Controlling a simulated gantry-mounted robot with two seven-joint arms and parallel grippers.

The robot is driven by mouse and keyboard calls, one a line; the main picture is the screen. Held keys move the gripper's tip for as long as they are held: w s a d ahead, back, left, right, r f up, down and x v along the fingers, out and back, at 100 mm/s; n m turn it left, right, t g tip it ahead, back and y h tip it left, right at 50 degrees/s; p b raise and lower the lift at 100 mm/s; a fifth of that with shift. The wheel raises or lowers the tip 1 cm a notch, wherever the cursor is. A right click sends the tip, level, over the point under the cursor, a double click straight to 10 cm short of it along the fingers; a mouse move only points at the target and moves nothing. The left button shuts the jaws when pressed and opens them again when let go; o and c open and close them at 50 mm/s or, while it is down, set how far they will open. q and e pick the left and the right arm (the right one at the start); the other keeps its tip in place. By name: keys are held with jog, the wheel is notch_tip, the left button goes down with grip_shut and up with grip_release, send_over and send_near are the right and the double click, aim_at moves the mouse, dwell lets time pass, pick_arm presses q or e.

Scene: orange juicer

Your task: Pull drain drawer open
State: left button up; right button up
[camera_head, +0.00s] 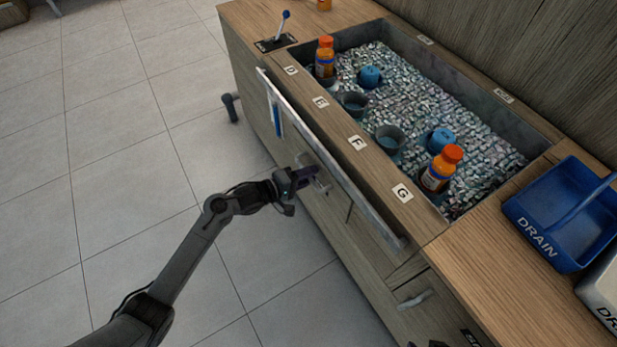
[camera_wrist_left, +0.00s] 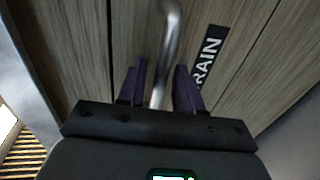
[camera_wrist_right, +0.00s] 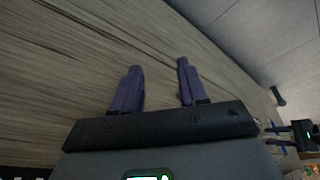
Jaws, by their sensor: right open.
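The drain drawer front (camera_wrist_left: 245,60) is wood-patterned and has a black label, partly cut off, reading "RAIN" in the left wrist view. Its metal bar handle (camera_wrist_left: 171,40) runs between the two purple fingers of my left gripper (camera_wrist_left: 160,75). The fingers stand apart with a narrow gap beside the bar, so it is around the handle but not clamped on it. In the head view my left gripper (camera_head: 308,176) is at the handle on the cabinet front. My right gripper (camera_wrist_right: 157,75) is open and empty, facing a wooden surface.
A long metal rail (camera_head: 350,190) runs along the cabinet front above the left gripper. Another handle (camera_head: 413,299) sits lower right. The countertop basin holds pebbles, cups and orange-capped bottles (camera_head: 441,170). A blue DRAIN tray (camera_head: 570,215) stands at right. The tiled floor (camera_head: 110,150) at left is clear.

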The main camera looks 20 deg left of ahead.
pick_arm(q)
grip_shut()
dwell(0.3)
